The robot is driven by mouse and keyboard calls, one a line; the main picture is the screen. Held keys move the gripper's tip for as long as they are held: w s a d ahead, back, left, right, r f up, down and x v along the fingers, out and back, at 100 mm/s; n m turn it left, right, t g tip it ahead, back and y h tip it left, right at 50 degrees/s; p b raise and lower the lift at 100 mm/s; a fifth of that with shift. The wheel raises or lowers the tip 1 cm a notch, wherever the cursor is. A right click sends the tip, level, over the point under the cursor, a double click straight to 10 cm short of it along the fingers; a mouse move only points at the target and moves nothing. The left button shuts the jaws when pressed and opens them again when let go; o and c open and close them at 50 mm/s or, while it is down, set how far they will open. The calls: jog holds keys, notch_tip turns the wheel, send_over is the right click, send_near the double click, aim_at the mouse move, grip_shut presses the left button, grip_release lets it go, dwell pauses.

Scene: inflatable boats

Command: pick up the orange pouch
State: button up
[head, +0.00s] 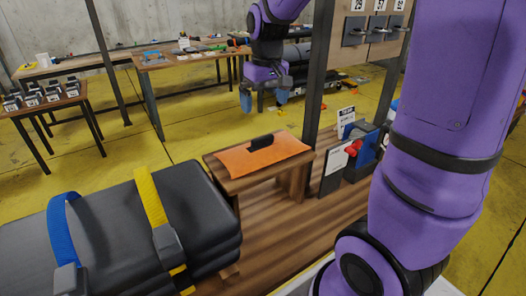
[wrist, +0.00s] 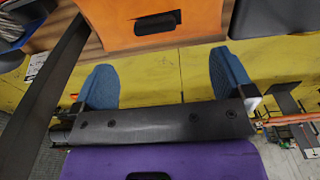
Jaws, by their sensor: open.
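The orange pouch (head: 270,156) lies flat on a small wooden stand (head: 225,180), with a short black strip or handle on its top. In the wrist view the pouch (wrist: 203,20) shows at the top edge, partly cut off, beyond the fingertips. My gripper (head: 264,97) has blue fingertips and is open and empty. In the head view it appears above and behind the pouch, apart from it. In the wrist view my gripper (wrist: 165,80) has its fingers spread wide, with only yellow floor between them.
Black stacked pads (head: 95,235) with blue and yellow straps lie left of the stand. A dark upright post (head: 319,80) stands behind it to the right. A dark bin (head: 362,165) with signs sits right of the stand. Tables stand farther back.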

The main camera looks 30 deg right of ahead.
aim_at(263, 138)
jog(key=shift+g, duration=0.3)
jog(key=w+f, duration=0.1)
jog(key=f, duration=0.3)
jog(key=d+f, duration=0.1)
jog(key=f, duration=0.4)
jog(key=w+f, duration=0.1)
jog(key=f, duration=0.3)
jog(key=shift+w+d+f, duration=0.2)
jog(key=shift+w+f, duration=0.15)
jog(key=shift+f, duration=0.05)
jog(key=c, duration=1)
jog(key=shift+r, duration=0.2)
